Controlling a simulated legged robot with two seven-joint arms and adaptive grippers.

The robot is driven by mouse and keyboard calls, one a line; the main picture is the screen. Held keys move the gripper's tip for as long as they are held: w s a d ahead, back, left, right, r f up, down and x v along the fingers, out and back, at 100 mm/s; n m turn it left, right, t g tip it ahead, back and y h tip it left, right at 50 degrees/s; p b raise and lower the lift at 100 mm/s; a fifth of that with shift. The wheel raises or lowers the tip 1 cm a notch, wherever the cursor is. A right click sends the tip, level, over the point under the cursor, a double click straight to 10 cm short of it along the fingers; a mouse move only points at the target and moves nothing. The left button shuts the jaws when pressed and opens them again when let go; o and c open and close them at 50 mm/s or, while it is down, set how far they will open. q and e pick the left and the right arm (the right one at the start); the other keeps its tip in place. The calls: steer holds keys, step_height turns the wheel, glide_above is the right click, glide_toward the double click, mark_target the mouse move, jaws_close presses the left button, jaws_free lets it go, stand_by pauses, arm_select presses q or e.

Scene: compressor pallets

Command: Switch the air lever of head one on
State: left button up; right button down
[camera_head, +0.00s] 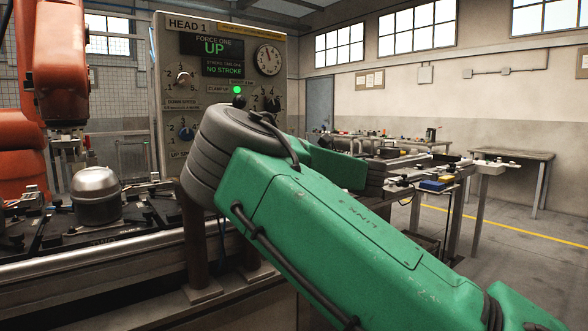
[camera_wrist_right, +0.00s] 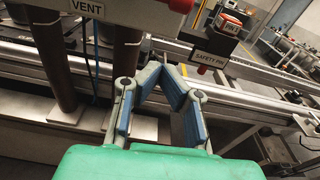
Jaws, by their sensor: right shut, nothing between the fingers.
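The HEAD 1 panel (camera_head: 220,95) stands upright left of centre in the head view. Its display reads FORCE ONE UP and NO STROKE, and a green light is lit beside a CLAMP UP label. My green right arm crosses in front of its lower part. In the head view the fingers are hidden behind the arm. In the right wrist view my right gripper (camera_wrist_right: 161,72) is shut and empty, below a panel edge with a VENT label (camera_wrist_right: 86,9) and a red knob (camera_wrist_right: 181,5). I cannot make out a lever marked as the air lever. My left gripper is not in view.
A conveyor rail (camera_head: 90,255) with a grey metal dome (camera_head: 96,196) runs at the left. An orange robot arm (camera_head: 50,75) stands behind it. A SAFETY PIN block (camera_wrist_right: 217,53) sits near the rail in the wrist view.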

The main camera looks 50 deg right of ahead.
steer(key=shift+v, duration=1.15)
steer(key=shift+f, duration=0.1)
